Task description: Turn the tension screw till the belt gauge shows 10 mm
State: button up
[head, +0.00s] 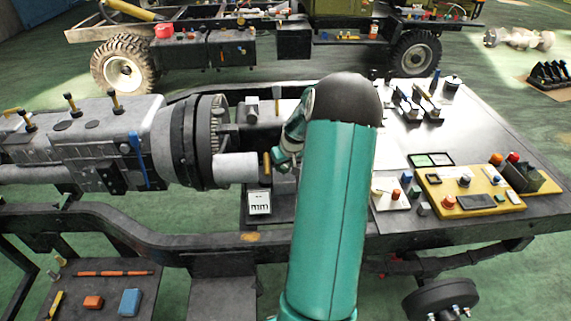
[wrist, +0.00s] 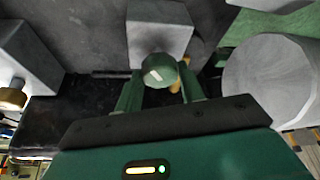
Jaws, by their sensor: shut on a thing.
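The tension screw (wrist: 159,71) appears in the wrist view as a round green-grey head with a pale mark, in front of a grey block (wrist: 160,32). My gripper (wrist: 160,92) has its two green fingers on either side of this head and is shut on it. In the head view my gripper (head: 287,157) is at the bench beside the engine, partly hidden by my teal arm. The screw is hidden there. A white gauge panel (head: 259,203) stands just left of my gripper; its dark marks are too small to read. I cannot make out the belt.
A grey engine and gearbox (head: 110,135) with a grey cylinder (head: 236,168) lies close on the left. In the wrist view a large grey cylinder (wrist: 272,82) is close on the right.

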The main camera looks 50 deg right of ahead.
jog(key=m+g+h, duration=0.1)
jog(key=m, duration=0.3)
jog(key=shift+w+a+m, duration=0.1)
jog(key=shift+a+m, duration=0.05)
jog(key=shift+m, duration=0.25)
jog(key=shift+h, duration=0.3)
jog(key=o, duration=1)
jog(key=shift+c, duration=0.2)
jog(key=v, duration=1.3)
jog(key=shift+r, duration=0.4)
jog(key=shift+w, duration=0.1)
